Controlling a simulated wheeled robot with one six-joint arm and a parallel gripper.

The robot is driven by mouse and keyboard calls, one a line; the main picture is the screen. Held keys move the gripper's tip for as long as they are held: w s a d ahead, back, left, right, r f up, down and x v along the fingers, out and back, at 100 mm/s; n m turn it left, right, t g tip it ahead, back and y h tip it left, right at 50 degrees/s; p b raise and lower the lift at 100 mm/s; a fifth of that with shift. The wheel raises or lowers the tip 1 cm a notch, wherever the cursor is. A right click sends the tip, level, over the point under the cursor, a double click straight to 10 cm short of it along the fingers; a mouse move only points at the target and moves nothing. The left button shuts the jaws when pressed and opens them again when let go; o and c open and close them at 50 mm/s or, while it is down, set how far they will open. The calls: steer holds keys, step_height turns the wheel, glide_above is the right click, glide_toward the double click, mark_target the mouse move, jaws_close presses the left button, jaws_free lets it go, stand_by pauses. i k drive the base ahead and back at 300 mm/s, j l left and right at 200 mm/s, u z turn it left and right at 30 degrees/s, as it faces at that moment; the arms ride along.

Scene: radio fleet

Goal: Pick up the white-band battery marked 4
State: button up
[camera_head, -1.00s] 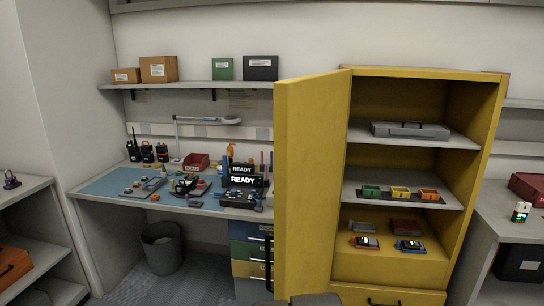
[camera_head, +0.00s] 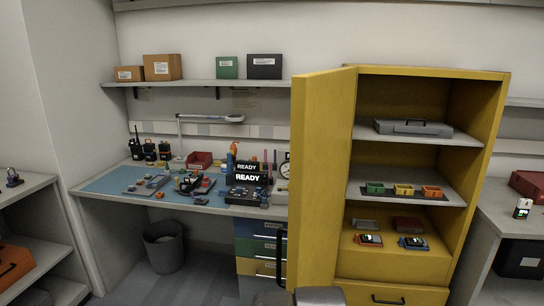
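I cannot make out a white band or a number 4 on any battery at this size. Small items lie on the blue mat (camera_head: 110,184) of the workbench at left, too small to tell apart. A small white-and-dark device with a green light (camera_head: 522,208) stands on the right counter; I cannot tell whether it is a battery. Two small devices, one red (camera_head: 369,240) and one blue (camera_head: 413,243), lie low in the yellow cabinet. My gripper's fingers are not in view; grey shapes at the bottom edge appear to be part of my arm.
The yellow cabinet door (camera_head: 321,180) stands open, jutting out beside the bench. Three bins, green (camera_head: 375,188), yellow (camera_head: 403,190) and orange (camera_head: 431,192), sit on its middle shelf. READY displays (camera_head: 248,178) stand on the bench. A waste bin (camera_head: 163,247) stands under it.

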mark_target(522, 206)
steer(key=z, duration=1.75)
